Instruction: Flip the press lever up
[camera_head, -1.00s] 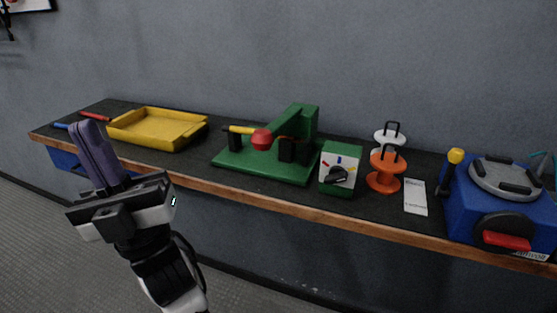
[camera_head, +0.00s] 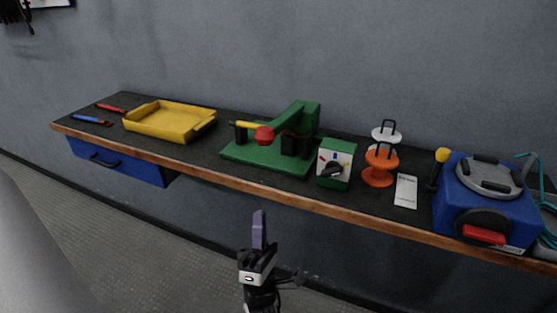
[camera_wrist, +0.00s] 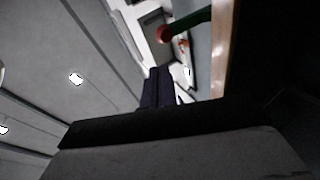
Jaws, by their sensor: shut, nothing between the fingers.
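The green press (camera_head: 303,125) stands on its green base plate near the middle of the bench in the head view. Its lever (camera_head: 249,126) has a yellow shaft and a red ball end (camera_head: 264,135), and lies about level, pointing toward the bench front. My gripper (camera_head: 259,216) is shut and empty, pointing up in front of the bench and below its edge, well apart from the lever. In the wrist view the fingers (camera_wrist: 157,84) show together, and a red ball (camera_wrist: 165,34) on a green part shows beyond them.
On the bench (camera_head: 225,170), a yellow tray (camera_head: 172,121) stands left of the press. A green control box (camera_head: 336,163), orange spool (camera_head: 379,166) and blue machine (camera_head: 484,202) stand right of it. A blue drawer (camera_head: 118,161) hangs under the bench. The floor in front is clear.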

